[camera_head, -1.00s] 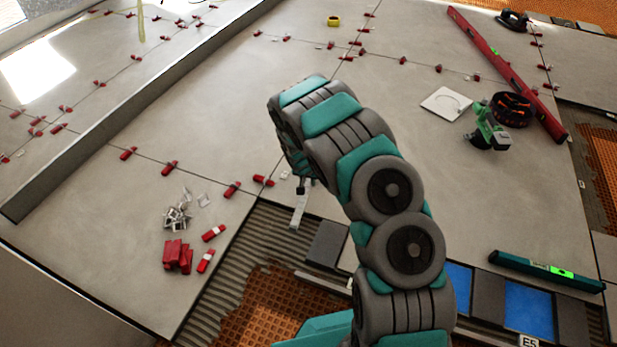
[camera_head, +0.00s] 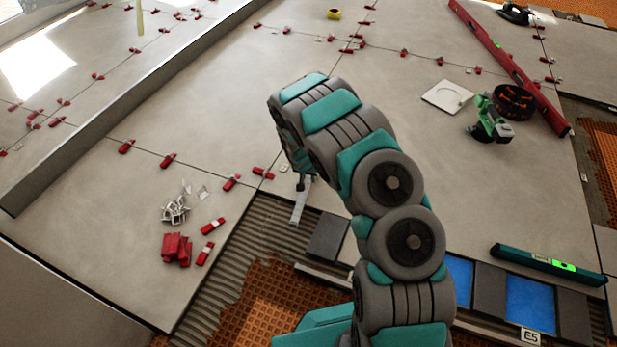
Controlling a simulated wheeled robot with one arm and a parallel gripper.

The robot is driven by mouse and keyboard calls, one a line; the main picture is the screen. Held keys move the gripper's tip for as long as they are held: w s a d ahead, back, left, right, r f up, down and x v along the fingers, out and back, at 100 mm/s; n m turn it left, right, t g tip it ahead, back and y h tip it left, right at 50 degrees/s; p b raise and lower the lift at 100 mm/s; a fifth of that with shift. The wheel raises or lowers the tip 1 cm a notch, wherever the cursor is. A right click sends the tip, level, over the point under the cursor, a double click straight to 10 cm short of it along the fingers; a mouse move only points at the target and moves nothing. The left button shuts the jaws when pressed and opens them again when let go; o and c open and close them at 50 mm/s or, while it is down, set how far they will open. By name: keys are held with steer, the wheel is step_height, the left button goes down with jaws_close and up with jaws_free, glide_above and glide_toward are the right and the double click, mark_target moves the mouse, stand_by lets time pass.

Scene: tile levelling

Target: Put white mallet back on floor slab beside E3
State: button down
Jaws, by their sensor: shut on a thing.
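My gripper (camera_head: 303,184) is mostly hidden behind my own arm, near the corner of the large grey floor slab (camera_head: 235,110). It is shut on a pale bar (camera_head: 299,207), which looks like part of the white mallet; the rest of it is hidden. The bar hangs over the edge of the ridged adhesive strip. I cannot tell whether it touches anything below. No E3 label is readable; a label E5 (camera_head: 531,337) shows at the bottom right.
Red wedges (camera_head: 177,249) and pale clips (camera_head: 175,211) lie on the slab at the left. A green level (camera_head: 548,264), blue and dark tiles lie at right. A green tool (camera_head: 490,122), black coil (camera_head: 513,101) and long red bar (camera_head: 510,66) are farther back. The slab's middle is clear.

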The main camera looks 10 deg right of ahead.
steer(key=shift+f+b, duration=0.35)
steer(key=shift+f, duration=0.05)
steer(key=c, duration=0.6)
jaws_free()
steer(key=shift+r, duration=0.1)
